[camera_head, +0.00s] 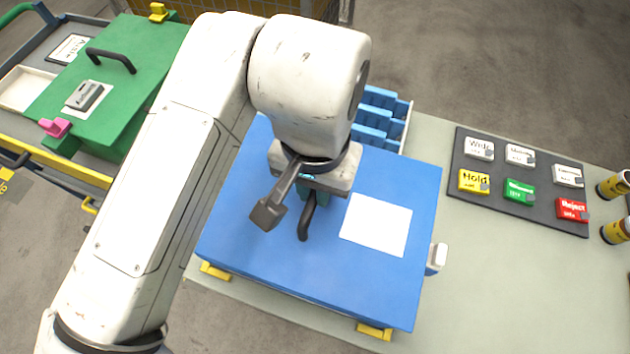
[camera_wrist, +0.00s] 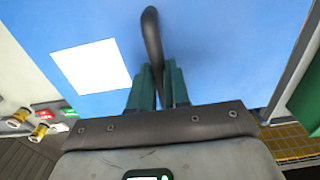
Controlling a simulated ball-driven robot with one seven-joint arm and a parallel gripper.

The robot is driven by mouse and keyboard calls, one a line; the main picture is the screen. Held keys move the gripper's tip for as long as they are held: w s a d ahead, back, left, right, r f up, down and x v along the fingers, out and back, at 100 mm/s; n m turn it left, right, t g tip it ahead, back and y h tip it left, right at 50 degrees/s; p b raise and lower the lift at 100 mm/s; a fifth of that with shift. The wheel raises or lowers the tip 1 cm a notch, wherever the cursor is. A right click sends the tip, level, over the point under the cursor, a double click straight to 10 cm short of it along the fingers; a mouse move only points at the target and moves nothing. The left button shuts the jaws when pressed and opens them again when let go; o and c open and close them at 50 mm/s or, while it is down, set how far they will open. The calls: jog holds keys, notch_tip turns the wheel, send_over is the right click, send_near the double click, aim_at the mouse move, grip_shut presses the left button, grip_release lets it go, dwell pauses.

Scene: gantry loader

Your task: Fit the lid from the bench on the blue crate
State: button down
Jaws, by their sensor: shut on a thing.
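A flat blue lid (camera_head: 390,285) with a white label (camera_head: 376,225) and a dark bar handle (camera_head: 304,228) lies over the grey-green bench in the head view. Yellow blocks (camera_head: 374,331) show at its near edge. My gripper (camera_head: 308,192) is over the lid, shut on its handle. In the wrist view the green fingers (camera_wrist: 158,78) stand on both sides of the handle (camera_wrist: 151,30), with the blue lid (camera_wrist: 205,60) behind. I cannot make out a separate blue crate; what is under the lid is hidden.
A pale tray with blue dividers (camera_head: 380,105) stands just behind the lid. A dark button panel (camera_head: 520,190) and yellow-black cylinders (camera_head: 615,187) are on the right. A green lidded crate (camera_head: 140,50) sits on a trolley at left. A grey-white block (camera_head: 437,257) is at the lid's right edge.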

notch_tip(320, 180, down, 4)
jog(key=b, duration=0.2)
jog(key=shift+r+b, duration=0.25)
jog(key=shift+b, duration=0.05)
jog(key=shift+f+b, duration=0.5)
jog(key=shift+f, duration=0.55)
jog(key=shift+s+f+p, duration=0.1)
jog(key=shift+p, duration=0.3)
dwell(1.3)
jog(key=shift+f+b, duration=0.4)
jog(key=shift+f, duration=0.25)
jog(key=c, duration=1)
grip_release()
